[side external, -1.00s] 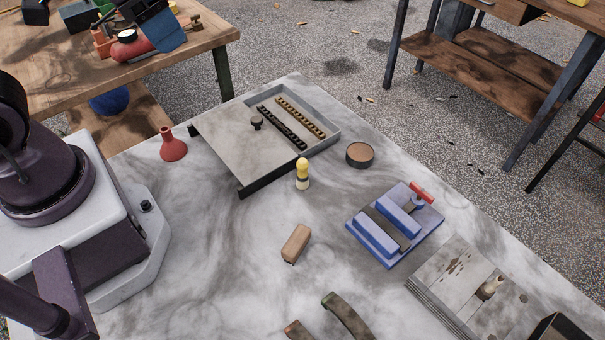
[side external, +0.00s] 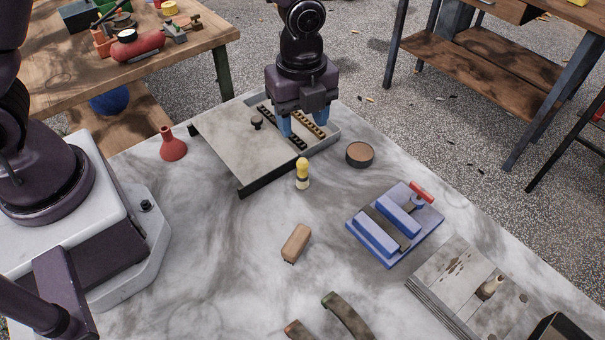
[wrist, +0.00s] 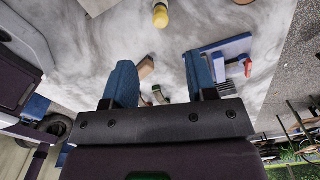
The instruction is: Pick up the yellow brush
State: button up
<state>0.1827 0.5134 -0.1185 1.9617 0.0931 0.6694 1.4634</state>
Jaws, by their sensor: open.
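The yellow brush (side external: 302,174) stands upright on the marbled table, with a yellow handle on top and a pale lower end. It also shows at the top edge of the wrist view (wrist: 160,16), partly cut off. My gripper (side external: 300,130) is above the shallow grey tray, behind the brush in the side view. Its two blue fingers are apart with nothing between them, and they show in the wrist view (wrist: 160,85). The gripper is clear of the brush.
The grey tray (side external: 215,150) holds dark and brass strips. A round brown-topped tin (side external: 360,154), a red funnel (side external: 172,146), a wooden block (side external: 297,243) and a blue vise (side external: 398,225) stand around the brush. The table directly around the brush is clear.

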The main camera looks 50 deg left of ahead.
aim_at(303, 161)
notch_tip(303, 161, down, 13)
jog(key=shift+r, duration=0.1)
grip_shut()
dwell(0.6)
